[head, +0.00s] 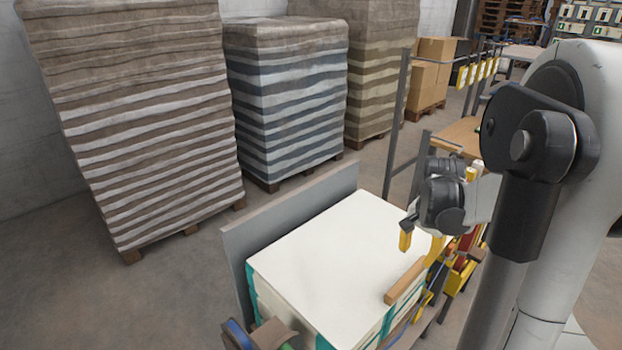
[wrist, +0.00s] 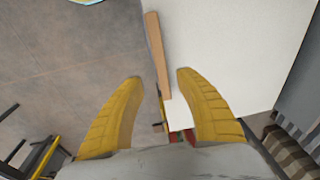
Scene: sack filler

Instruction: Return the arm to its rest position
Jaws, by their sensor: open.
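My gripper (head: 420,240) is above the right part of a white-topped stack (head: 345,255) in the head view. Its yellow fingers stand apart with nothing between them. In the wrist view my gripper (wrist: 157,78) is open over the stack's edge. A wooden bar (head: 405,280) lies along the right edge of the white top (wrist: 235,45). The bar also shows in the wrist view (wrist: 157,50), beyond and between the fingertips. I cannot tell the exact height of the fingers over it.
A grey upright panel (head: 290,220) stands behind the white stack. Tall wrapped sack pallets (head: 140,110) (head: 285,100) stand at the back left. A metal post frame (head: 397,125) and a wooden tabletop (head: 460,137) are near my arm. Floor at the left (head: 110,300) is free.

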